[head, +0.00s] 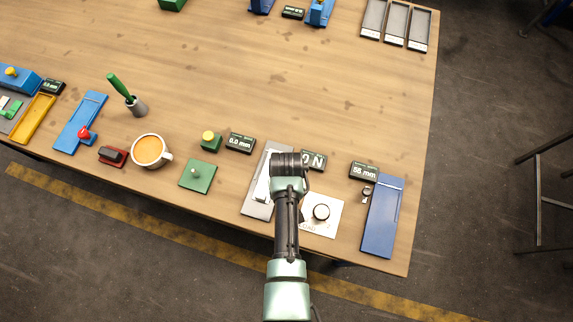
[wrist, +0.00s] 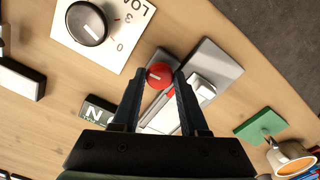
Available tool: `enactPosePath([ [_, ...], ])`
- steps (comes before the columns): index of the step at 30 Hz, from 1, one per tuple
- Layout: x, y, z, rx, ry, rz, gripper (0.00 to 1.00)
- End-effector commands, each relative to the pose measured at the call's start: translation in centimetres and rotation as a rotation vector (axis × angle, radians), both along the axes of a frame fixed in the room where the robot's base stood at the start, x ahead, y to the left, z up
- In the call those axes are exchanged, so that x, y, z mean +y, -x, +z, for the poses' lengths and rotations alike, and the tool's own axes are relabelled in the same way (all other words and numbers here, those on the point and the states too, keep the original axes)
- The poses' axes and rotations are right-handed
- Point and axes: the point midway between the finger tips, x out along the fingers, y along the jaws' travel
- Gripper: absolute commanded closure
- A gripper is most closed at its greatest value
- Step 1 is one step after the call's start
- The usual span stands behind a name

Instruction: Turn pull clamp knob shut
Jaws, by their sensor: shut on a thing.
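The pull clamp is a grey plate with a white sliding part (head: 259,190), at the front right of the table in the head view. In the wrist view its grey plate (wrist: 215,68) and white part (wrist: 198,91) lie beyond my fingers. A round red knob (wrist: 160,76) with a pale mark sits at its end, between my fingertips. My gripper (wrist: 161,73) is shut on the red knob, one finger on each side. In the head view my arm hides the knob and fingertips. A display reading N (head: 314,160) stands beside the clamp, its digits partly hidden.
A white LOAD plate with a black dial (head: 321,212) lies close to the right of my arm. A blue plate (head: 383,215) and 55 mm display (head: 364,171) stand farther right. A green plate (head: 197,177) and coffee cup (head: 149,151) are left. The table's middle is clear.

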Motion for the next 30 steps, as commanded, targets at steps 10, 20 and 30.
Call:
enactPosePath([
  [10, -0.01, -0.06, 0.06, -0.002, 0.001, -0.098, 1.00],
  [20, -0.01, -0.07, 0.05, -0.002, 0.001, -0.107, 1.00],
  [30, 0.00, -0.05, 0.04, -0.001, 0.000, -0.106, 0.27],
])
